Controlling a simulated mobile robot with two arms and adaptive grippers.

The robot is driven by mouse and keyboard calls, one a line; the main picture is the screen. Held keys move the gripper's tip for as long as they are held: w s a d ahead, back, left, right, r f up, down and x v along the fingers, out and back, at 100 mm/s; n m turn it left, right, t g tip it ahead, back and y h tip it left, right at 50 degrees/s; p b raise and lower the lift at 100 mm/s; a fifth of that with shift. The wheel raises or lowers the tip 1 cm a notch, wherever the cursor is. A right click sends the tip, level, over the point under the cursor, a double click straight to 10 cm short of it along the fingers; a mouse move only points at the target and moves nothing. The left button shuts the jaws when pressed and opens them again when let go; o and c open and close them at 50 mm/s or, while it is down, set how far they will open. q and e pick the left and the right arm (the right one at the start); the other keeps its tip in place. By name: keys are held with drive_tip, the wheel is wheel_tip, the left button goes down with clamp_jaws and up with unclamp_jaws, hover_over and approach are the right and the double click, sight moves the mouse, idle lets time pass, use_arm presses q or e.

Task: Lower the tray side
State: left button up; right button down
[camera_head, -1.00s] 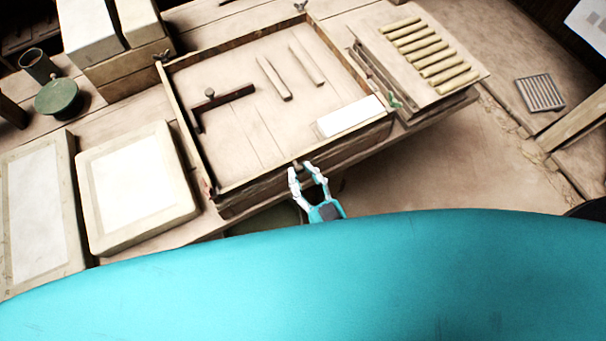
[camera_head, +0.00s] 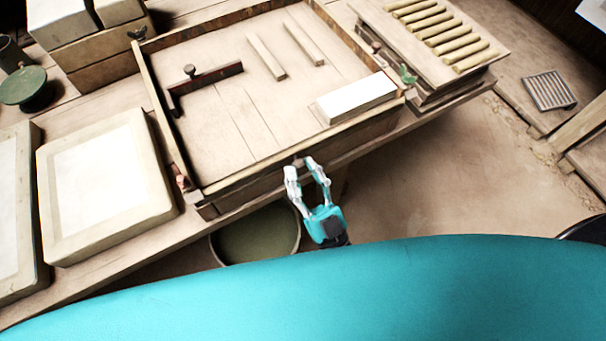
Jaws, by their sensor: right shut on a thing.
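The wooden tray (camera_head: 153,98) sits on the bench, with low walls around its floor. Its front side (camera_head: 248,187) faces me and looks upright. My right gripper (camera_head: 301,166), teal with pale fingers, is at the middle of this front side. Its fingers are shut on a small dark knob there, mostly hidden between the fingertips. My left gripper is not in view.
In the tray lie a white block (camera_head: 356,97), a dark marking tool (camera_head: 205,78) and two wooden strips (camera_head: 266,57). Framed slabs (camera_head: 105,185) lie left. A board with yellowish rolls (camera_head: 440,32) is at right. A round bucket (camera_head: 255,235) stands below the bench edge.

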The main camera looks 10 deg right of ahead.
drive_tip(key=shift+f, duration=0.1)
idle(0.3)
drive_tip(key=c, duration=1.1)
unclamp_jaws()
drive_tip(key=v, duration=1.2)
drive_tip(key=shift+f, duration=0.1)
